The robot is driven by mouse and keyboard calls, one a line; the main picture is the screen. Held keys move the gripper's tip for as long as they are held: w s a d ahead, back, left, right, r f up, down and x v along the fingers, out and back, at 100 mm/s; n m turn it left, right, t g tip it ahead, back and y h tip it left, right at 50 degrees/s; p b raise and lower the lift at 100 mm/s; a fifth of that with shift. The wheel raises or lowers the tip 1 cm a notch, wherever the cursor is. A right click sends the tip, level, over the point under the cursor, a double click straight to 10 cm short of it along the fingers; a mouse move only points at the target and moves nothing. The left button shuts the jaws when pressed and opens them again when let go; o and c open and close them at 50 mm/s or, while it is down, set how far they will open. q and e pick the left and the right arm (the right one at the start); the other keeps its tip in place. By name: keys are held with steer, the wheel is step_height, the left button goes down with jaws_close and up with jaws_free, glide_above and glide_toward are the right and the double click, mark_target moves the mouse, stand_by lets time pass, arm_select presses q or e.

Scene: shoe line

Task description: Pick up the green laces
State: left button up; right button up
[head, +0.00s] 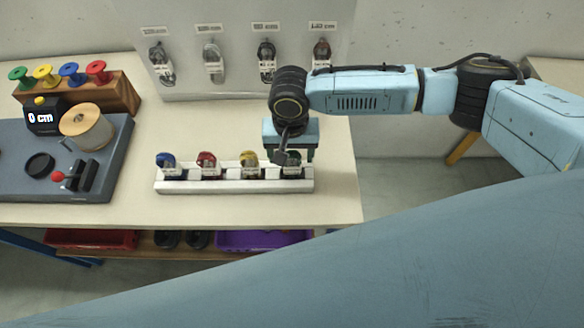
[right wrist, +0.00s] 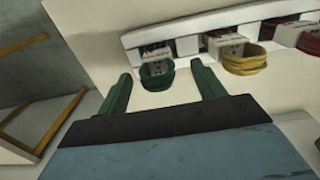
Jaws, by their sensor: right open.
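The green laces (right wrist: 157,75) are a dark green coil with a pale paper band, seated at the end of the white rack. In the head view they sit at the rack's right end, mostly hidden behind my right gripper (head: 296,158). In the right wrist view my right gripper (right wrist: 165,92) is open, one finger on each side of the green coil, with nothing held. I cannot tell whether the fingers touch it. My left gripper is not in view.
The white rack (head: 235,186) also holds blue laces (head: 166,160), red laces (head: 207,160) and yellow laces (head: 249,159). A panel with hanging laces stands behind. A grey spool station (head: 100,185) is at left. The table's right edge is close to the rack.

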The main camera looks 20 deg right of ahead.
mark_target(292, 163)
steer(key=f, duration=0.4)
steer(key=shift+d+f, duration=0.2)
steer(key=shift+f, duration=0.2)
steer(key=c, duration=1.1)
